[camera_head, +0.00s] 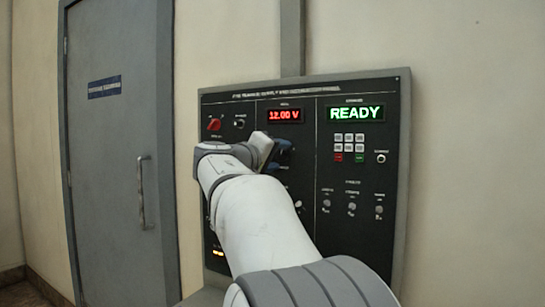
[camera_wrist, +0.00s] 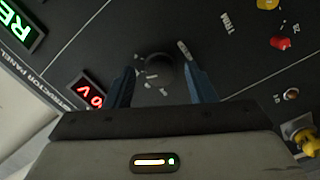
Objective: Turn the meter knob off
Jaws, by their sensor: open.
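The meter knob (camera_wrist: 158,71) is a dark round knob with small white marks around it, in the upper middle of the wrist view. My gripper (camera_wrist: 161,76) is open, with one blue finger on each side of the knob. I cannot tell whether the fingers touch it. In the head view my gripper (camera_head: 279,152) is at the panel's middle section, below the red 12.00 V display (camera_head: 285,115), and it hides the knob there. The display also shows partly in the wrist view (camera_wrist: 90,96).
The dark instructor panel (camera_head: 368,240) has a green READY display (camera_head: 355,113), a small keypad (camera_head: 349,146) and several switches on its right. A red knob (camera_head: 214,124) sits at its upper left. A grey door (camera_head: 115,190) stands left of the panel.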

